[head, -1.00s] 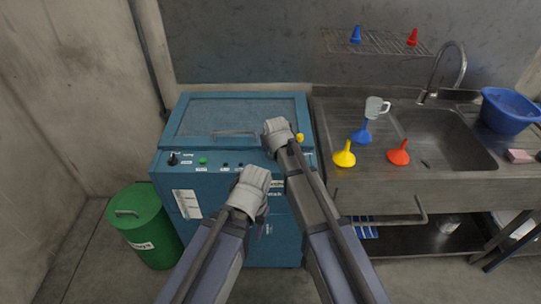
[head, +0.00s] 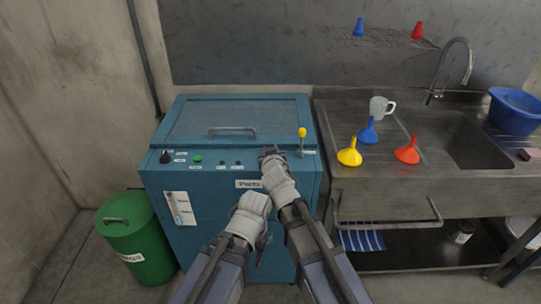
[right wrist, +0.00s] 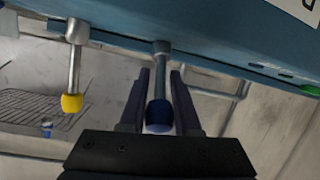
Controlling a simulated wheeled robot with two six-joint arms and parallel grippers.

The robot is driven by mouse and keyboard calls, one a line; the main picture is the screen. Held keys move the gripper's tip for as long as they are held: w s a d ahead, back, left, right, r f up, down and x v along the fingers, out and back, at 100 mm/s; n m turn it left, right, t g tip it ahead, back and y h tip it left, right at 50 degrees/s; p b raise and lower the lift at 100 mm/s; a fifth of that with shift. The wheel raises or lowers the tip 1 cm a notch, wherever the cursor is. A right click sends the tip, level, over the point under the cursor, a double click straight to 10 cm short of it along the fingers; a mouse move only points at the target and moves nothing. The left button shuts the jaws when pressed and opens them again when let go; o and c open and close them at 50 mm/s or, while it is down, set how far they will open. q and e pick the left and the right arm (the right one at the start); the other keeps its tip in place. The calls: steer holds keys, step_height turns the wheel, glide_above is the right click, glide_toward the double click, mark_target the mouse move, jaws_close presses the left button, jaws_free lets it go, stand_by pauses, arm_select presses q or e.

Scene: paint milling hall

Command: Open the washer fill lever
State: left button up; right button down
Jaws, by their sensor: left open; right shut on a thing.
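The blue washer cabinet (head: 232,205) stands ahead, with a lidded top and a control panel along its front. A yellow-knobbed lever (head: 302,140) stands upright at the panel's right; it also shows in the right wrist view (right wrist: 72,100). My right gripper (head: 269,153) is at the panel, left of this lever. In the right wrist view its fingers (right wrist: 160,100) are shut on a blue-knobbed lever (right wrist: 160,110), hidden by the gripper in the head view. I cannot read which lever is the fill lever. My left gripper (head: 263,242) is open and low before the cabinet; its fingers are mostly hidden.
A black knob (head: 165,157) and a green button (head: 197,158) sit at the panel's left. A green bin (head: 135,235) stands left of the cabinet. A steel sink counter (head: 345,115) on the right carries yellow, blue and red funnels, a mug and a blue basin.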

arm_select(q)
steer(key=shift+f, duration=0.2)
stand_by(0.3)
arm_select(e)
steer(key=c, duration=0.6)
jaws_free()
steer(key=shift+c, duration=0.2)
steer(key=shift+s, duration=0.1)
